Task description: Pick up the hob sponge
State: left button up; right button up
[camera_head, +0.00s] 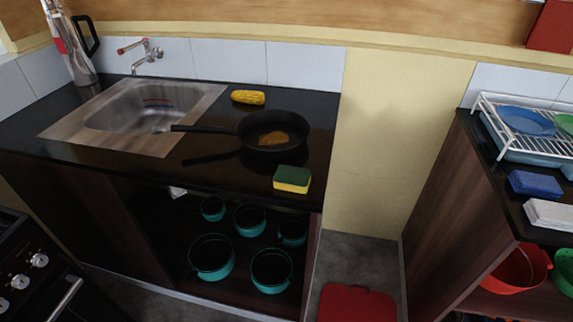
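A sponge (292,179), yellow below with a green top, lies on the front edge of the black counter (110,135), near its right end. It is just in front of a black frying pan (262,148) with something brown in it. There is also a blue sponge-like block (535,184) on the right-hand counter. Neither of my grippers shows in the head view.
A corn cob (248,97) lies behind the pan, whose handle points left toward the metal sink (150,104). Teal pots (211,257) stand on the shelf below. A white dish rack (484,104) stands at right. A red object (356,303) is at the floor's bottom edge.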

aim_at(286, 178)
jog(key=i+j+z, duration=0.1)
jog(key=i+j, duration=0.15)
jog(key=i+j+z, duration=0.1)
jog(key=i+j, duration=0.15)
jog(key=j, duration=0.25)
jog(key=i+j+z, duration=0.15)
jog(key=j, duration=0.25)
jog(key=k+l+u, duration=0.2)
jog(key=i+j, duration=0.1)
